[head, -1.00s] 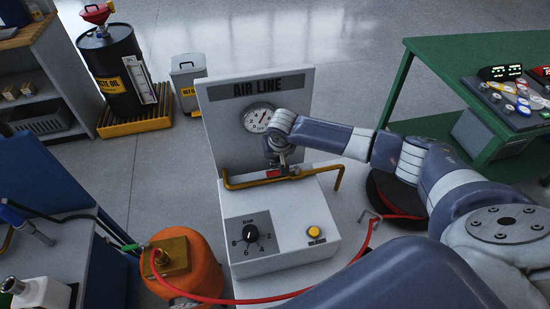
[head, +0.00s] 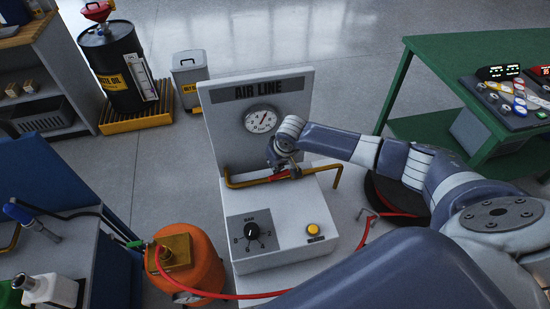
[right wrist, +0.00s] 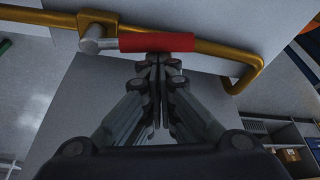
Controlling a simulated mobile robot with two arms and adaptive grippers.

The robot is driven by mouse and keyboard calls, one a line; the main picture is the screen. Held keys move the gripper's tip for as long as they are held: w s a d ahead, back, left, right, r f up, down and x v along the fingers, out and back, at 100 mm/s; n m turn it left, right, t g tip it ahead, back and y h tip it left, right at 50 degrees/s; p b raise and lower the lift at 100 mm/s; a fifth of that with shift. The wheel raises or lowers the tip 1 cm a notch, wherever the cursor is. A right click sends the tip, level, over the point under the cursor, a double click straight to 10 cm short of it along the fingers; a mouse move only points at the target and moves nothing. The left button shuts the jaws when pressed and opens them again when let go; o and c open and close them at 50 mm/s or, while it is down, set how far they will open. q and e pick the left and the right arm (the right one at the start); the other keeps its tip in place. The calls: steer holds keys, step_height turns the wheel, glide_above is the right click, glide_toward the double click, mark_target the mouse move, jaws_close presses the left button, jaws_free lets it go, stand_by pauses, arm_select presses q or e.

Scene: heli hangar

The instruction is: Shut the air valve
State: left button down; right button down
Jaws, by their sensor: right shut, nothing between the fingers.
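The air valve has a red-sleeved lever (right wrist: 157,42) on a brass pipe (right wrist: 222,50). The lever lies roughly along the pipe in the right wrist view. The pipe runs across the white air line panel (head: 222,120), below a round gauge (head: 262,119). My left gripper is not in view.
The panel base has a black dial (head: 251,232) and a yellow button (head: 313,229). An orange tank (head: 200,262) with a red hose (head: 235,299) stands front left. A green table (head: 460,52) stands at right.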

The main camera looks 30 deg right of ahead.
mark_target(277, 176)
steer(key=s+n+y+p, duration=0.1)
steer(key=s+n, duration=0.1)
steer(key=shift+a+r+n+p, duration=0.1)
steer(key=shift+n+p, duration=0.2)
steer(key=shift+n, duration=0.1)
steer(key=n, duration=0.1)
steer(key=s+n, duration=0.1)
steer(key=shift+s+n+g+y, duration=0.25)
steer(key=shift+n+g+y, duration=0.05)
steer(key=shift+n+y, duration=0.1)
steer(key=shift+s+n+y, duration=0.3)
steer(key=shift+s+n, duration=0.25)
steer(key=shift+n, duration=0.35)
steer(key=n, duration=0.1)
steer(key=s+d+n+g, duration=0.1)
steer(key=shift+s+f+n+y+b, duration=0.2)
steer(key=shift+s+n+y+b, duration=0.1)
steer(key=shift+b, duration=0.1)
steer(key=shift+s+d+n+g, duration=0.2)
steer(key=shift+s+n+g, duration=0.15)
steer(key=shift+n, duration=0.55)
steer(key=shift+s+d, duration=0.1)
steer(key=shift+s, duration=0.1)
steer(key=shift+s+d+r, duration=0.15)
steer(key=shift+s+d, duration=0.3)
steer(key=shift+d, duration=0.1)
